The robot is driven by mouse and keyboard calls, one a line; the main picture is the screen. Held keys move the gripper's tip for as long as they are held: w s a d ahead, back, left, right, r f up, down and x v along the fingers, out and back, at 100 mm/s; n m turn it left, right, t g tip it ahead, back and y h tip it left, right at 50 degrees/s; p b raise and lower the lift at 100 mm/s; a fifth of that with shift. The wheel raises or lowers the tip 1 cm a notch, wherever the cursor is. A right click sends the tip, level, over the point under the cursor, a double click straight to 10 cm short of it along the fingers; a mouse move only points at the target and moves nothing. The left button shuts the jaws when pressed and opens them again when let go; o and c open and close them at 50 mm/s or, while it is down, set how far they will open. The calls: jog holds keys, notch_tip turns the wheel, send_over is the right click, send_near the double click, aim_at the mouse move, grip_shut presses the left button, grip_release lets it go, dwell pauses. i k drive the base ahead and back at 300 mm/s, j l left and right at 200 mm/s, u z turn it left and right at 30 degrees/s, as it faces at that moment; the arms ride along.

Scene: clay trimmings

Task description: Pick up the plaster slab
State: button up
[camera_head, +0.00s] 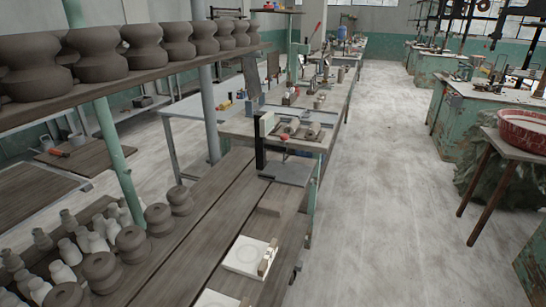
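A white, square slab (243,258), which looks like the plaster slab, lies flat on the plank table in the lower middle. A faint round mark shows on its top, and a small tan block (267,261) sits at its right side. A second pale slab (214,299) lies nearer, cut off by the bottom edge of the picture. I cannot tell for certain which one is plaster. My gripper is not in view.
A brown block (270,206) and a grey plate with a black-and-white upright (260,145) stand farther back. Clay pots (132,242) crowd the left side. A shelf of dark pots (97,52) overhangs the left. The floor (390,200) on the right is clear.

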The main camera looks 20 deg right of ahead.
aim_at(251, 258)
jog(key=i+l, duration=0.15)
jog(key=l, duration=0.15)
jog(key=i+l, duration=0.25)
jog(key=l, duration=0.3)
jog(key=i+l+u, duration=0.15)
jog(key=l+u, duration=0.2)
jog(key=i+l+u, duration=0.1)
jog(key=l+u, duration=0.55)
jog(key=u, duration=0.4)
jog(key=i+l, duration=0.05)
jog(key=l, duration=0.05)
